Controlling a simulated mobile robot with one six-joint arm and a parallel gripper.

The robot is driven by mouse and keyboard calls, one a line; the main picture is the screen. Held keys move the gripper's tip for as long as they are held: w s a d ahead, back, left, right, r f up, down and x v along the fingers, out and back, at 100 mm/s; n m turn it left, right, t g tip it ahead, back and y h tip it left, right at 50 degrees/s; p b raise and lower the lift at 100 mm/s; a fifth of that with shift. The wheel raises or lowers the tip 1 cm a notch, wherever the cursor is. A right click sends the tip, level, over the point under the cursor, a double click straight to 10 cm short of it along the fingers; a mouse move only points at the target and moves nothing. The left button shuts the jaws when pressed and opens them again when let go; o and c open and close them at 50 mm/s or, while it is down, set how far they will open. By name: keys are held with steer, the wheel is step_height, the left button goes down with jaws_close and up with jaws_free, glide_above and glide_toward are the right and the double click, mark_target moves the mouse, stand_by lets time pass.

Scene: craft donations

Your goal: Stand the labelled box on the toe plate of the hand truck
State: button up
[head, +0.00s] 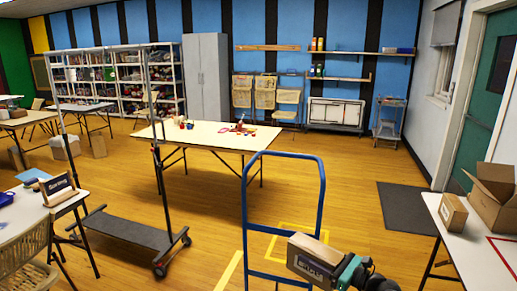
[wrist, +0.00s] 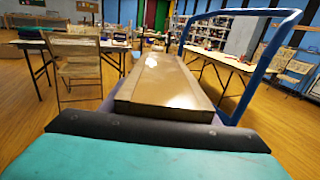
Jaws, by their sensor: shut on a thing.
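The labelled box (head: 316,252) is brown cardboard with dark print on its near side. My gripper (head: 347,272), teal and black, is shut on its right end and holds it up in front of the hand truck (head: 247,215). The hand truck has a blue tube frame and stands upright. Its lower part and toe plate are out of the head view. In the wrist view, the box (wrist: 160,80) stretches away from the gripper's black pad (wrist: 150,132), with the blue frame (wrist: 262,65) beside it on the right.
A right-hand table (head: 470,245) bears a small carton (head: 453,212) and an open carton (head: 497,190). A craft table (head: 215,135) stands behind. A dark wheeled rack (head: 130,230) stands at left.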

steer(key=shift+s+a+n+g+y, duration=0.6)
steer(key=shift+s+a+g+y, duration=0.15)
steer(key=shift+s, duration=0.35)
steer(key=shift+w, duration=0.1)
